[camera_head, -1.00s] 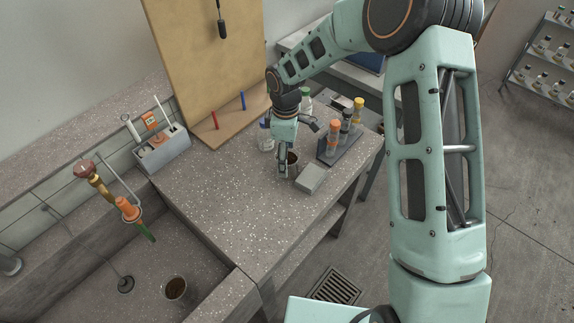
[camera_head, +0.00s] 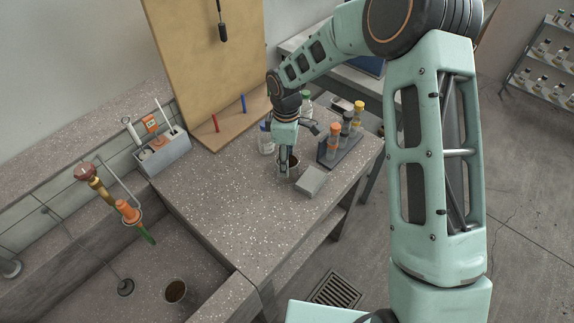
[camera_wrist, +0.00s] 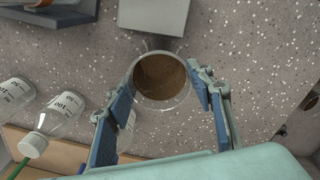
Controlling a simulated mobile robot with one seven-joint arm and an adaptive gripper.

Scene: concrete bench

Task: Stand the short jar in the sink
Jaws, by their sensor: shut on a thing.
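A short clear jar with brown contents stands on the speckled bench top; it shows in the head view (camera_head: 293,160) and from above in the wrist view (camera_wrist: 160,78). My gripper (camera_head: 287,168) points down at it, with its blue-padded fingers (camera_wrist: 165,84) on either side of the jar, shut on it. The fingers hide part of the jar in the head view. The sink (camera_head: 150,262) is at the lower left. A similar jar with dark brown contents (camera_head: 175,291) stands upright in it.
A grey block (camera_head: 311,181) lies close to the held jar. A rack of capped tubes (camera_head: 340,148) is to the right, and capped bottles (camera_wrist: 62,112) stand behind. A tap (camera_head: 127,211) overhangs the sink. The bench between jar and sink is clear.

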